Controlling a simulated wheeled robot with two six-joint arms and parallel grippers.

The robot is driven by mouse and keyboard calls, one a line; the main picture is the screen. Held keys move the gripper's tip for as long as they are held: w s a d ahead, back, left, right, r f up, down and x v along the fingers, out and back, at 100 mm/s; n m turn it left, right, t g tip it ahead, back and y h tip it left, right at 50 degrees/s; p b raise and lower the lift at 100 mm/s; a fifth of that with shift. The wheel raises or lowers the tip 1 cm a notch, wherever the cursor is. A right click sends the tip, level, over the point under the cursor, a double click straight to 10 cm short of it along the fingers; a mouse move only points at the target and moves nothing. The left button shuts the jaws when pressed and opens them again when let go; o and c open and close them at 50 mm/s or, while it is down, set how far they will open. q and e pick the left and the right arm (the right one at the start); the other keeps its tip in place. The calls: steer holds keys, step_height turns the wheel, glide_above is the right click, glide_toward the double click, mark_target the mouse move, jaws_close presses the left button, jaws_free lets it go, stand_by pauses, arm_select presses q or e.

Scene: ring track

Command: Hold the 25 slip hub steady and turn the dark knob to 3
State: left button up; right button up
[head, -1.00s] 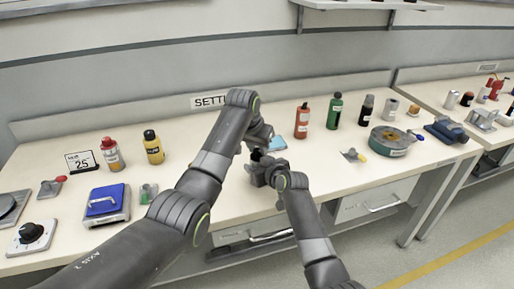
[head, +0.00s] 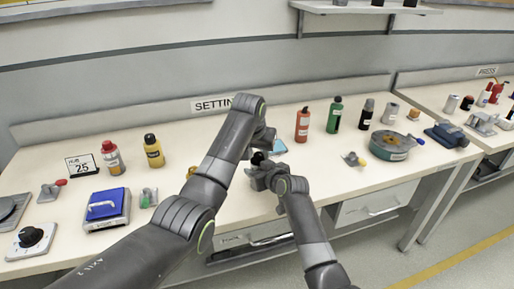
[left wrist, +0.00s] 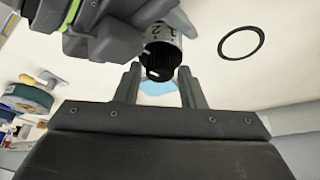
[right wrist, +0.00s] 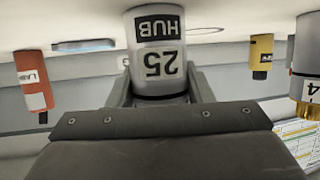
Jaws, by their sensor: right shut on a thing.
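The grey 25 slip hub (right wrist: 158,48), labelled "HUB 25", stands between the fingers of my right gripper (right wrist: 158,80), which is shut on it. In the left wrist view the hub (left wrist: 176,45) carries a dark ribbed knob (left wrist: 160,60) with a white mark on it. Numerals show on the hub's rim, but I cannot tell which one the mark faces. The knob (head: 258,158) shows small in the head view. My left gripper (left wrist: 160,69) is open, its fingers apart on both sides of the knob's end, with no clear contact.
A "25" card (head: 82,165), a red-capped bottle (head: 113,160) and a yellow bottle (head: 153,152) stand left. A dial plate (head: 32,240) and blue-topped scale (head: 105,208) are at the front left.

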arm_select(q)
steer(key=v, duration=1.2)
stand_by(1.1)
arm_select(e)
steer(key=o, duration=1.2)
steer(key=shift+c, duration=0.2)
